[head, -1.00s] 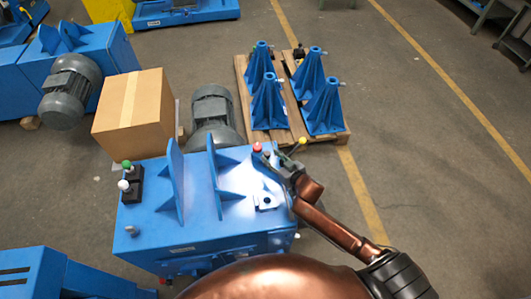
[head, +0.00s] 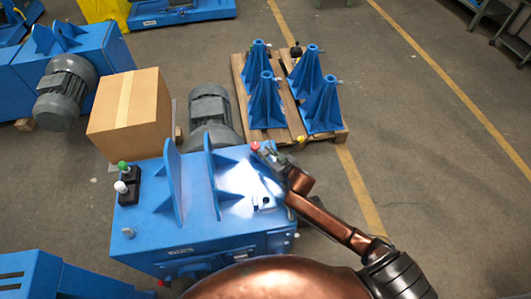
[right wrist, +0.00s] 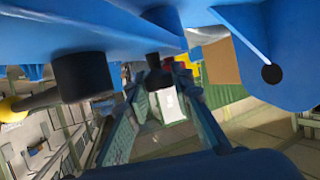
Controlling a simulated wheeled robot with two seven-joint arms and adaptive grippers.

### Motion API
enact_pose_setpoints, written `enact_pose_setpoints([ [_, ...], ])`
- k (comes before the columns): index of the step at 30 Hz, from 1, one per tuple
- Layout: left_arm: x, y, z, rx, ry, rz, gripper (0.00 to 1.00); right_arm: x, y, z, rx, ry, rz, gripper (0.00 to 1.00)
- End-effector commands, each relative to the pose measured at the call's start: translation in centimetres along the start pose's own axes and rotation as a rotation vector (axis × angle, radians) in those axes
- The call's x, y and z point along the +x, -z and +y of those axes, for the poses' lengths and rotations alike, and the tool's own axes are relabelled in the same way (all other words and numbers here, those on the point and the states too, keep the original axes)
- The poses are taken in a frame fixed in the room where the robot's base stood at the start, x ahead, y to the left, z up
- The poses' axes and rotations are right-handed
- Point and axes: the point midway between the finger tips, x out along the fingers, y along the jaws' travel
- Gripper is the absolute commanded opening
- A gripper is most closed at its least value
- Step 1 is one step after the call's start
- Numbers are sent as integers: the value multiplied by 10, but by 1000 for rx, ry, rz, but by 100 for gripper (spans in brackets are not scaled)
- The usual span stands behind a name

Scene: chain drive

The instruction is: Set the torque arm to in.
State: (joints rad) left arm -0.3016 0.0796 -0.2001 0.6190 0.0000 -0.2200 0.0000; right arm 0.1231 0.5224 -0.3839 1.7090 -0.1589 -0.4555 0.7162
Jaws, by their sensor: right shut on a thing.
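The blue machine (head: 205,232) stands in front of me. My right gripper (head: 270,152) is at its far right corner, beside a red knob (head: 255,146). In the right wrist view the fingers (right wrist: 158,90) close around a small dark knob (right wrist: 155,73) under the blue edge. A yellow ball on a dark rod (right wrist: 10,108) leads to a black hub (right wrist: 85,76) at the left; the ball (head: 300,140) also shows beyond the gripper in the head view. I cannot tell which piece is the torque arm. My left gripper is not in view.
Two blue upright plates (head: 212,175) stand on the machine top. A box with green and white buttons (head: 126,182) sits at its left. A grey motor (head: 210,112), a cardboard box (head: 130,112) and a pallet (head: 290,140) with blue stands lie behind.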

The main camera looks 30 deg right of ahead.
Motion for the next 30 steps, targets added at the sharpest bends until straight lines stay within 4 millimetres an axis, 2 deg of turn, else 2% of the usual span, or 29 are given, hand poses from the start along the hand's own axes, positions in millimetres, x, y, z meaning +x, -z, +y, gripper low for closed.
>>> enact_pose_setpoints([
  [7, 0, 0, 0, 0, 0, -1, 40, 0, 0, 0, 0, -1, 0, 0],
  [22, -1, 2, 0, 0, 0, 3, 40, 0, 0, -2, 8, -13, 1, 0],
  [30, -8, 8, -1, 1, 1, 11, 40, -4, 2, -4, 58, -118, 7, 0],
])
